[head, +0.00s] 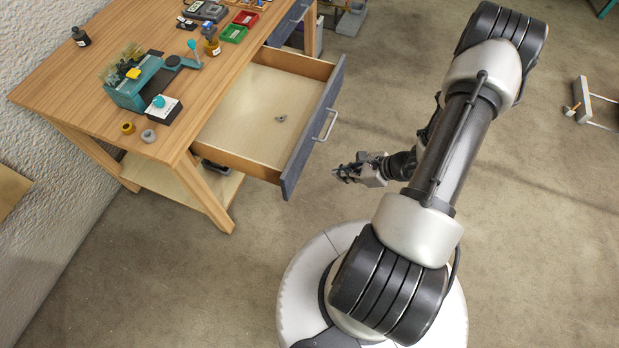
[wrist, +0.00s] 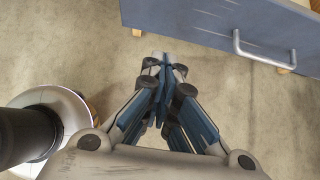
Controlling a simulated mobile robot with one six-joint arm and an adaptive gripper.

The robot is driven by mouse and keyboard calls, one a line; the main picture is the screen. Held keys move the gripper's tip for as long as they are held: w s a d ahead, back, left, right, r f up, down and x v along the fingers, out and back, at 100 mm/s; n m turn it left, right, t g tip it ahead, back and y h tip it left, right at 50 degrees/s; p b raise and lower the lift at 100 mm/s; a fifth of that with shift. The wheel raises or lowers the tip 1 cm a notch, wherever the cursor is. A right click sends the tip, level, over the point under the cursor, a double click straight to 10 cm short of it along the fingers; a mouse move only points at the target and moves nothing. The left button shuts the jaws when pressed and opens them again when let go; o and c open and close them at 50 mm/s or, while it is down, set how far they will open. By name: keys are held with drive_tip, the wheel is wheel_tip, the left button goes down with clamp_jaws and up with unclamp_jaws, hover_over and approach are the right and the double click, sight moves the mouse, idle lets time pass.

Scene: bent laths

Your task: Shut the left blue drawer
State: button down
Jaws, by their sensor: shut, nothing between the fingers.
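The left blue drawer (head: 312,135) is pulled far out of the wooden workbench in the head view. Its blue-grey front carries a silver bar handle (head: 326,125). A small grey object (head: 281,118) lies on its pale floor. My gripper (head: 340,174) is shut and empty, just right of the drawer front and apart from it. In the wrist view, my gripper (wrist: 162,62) points forward with its fingertips together. The drawer front (wrist: 215,22) and its handle (wrist: 262,57) show at the upper right there, beyond the fingertips.
The workbench top (head: 130,40) holds a teal device (head: 135,85), red and green trays (head: 233,33) and small bottles. A second blue drawer front (head: 290,22) is farther back. A low white frame (head: 590,105) stands at right. The floor right of the drawer is open.

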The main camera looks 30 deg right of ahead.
drive_tip(key=shift+w+a+r+b+x, duration=0.2)
drive_tip(key=shift+w+r+b+x, duration=0.3)
drive_tip(key=shift+x, duration=1.65)
drive_tip(key=shift+w+a+r+b+x, duration=0.15)
drive_tip(key=shift+b+x, duration=0.6)
drive_tip(key=shift+x, duration=1.35)
drive_tip(key=shift+w+a+r+b+x, duration=0.25)
drive_tip(key=shift+r+b+x, duration=0.25)
drive_tip(key=shift+x, duration=1.65)
drive_tip(key=shift+f, duration=0.1)
